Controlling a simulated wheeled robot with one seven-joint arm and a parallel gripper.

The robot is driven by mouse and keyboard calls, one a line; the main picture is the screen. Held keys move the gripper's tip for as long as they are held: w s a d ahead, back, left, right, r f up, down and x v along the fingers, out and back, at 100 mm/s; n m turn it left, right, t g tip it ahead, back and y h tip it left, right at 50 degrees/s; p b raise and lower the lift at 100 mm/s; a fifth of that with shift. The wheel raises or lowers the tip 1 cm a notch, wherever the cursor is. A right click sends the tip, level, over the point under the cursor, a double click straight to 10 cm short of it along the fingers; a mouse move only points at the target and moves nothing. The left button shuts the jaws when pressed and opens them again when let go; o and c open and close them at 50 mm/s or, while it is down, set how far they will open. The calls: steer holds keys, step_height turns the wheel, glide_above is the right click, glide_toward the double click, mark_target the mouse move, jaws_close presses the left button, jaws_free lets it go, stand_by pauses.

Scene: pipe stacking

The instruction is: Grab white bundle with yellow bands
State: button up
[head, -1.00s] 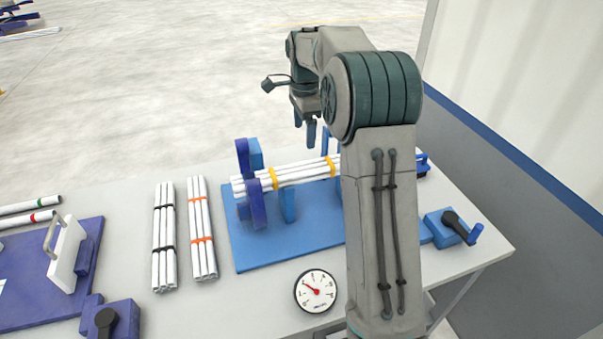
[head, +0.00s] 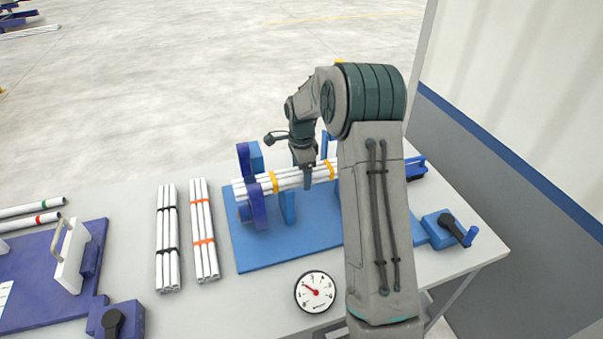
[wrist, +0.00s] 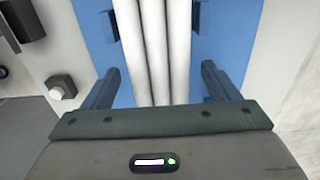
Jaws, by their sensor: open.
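The white bundle with yellow bands (head: 291,179) lies across the supports of a blue fixture (head: 261,247). Its right part is hidden behind my arm. My gripper (head: 307,182) is lowered over the bundle's middle, between the two yellow bands. In the wrist view the white pipes (wrist: 157,50) run between the two fingers of my gripper (wrist: 165,85), with a gap on each side. The jaws are open. The yellow bands are out of the wrist view.
A black-banded bundle (head: 168,245) and an orange-banded bundle (head: 204,230) lie left of the fixture. A round gauge (head: 315,292) lies in front. A second, dark blue fixture (head: 40,290) stands at left. A wall (head: 500,150) rises on the right.

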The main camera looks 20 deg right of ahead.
steer(key=shift+f, duration=0.1)
steer(key=shift+c, duration=0.3)
steer(key=c, duration=1)
steer(key=shift+c, duration=1.2)
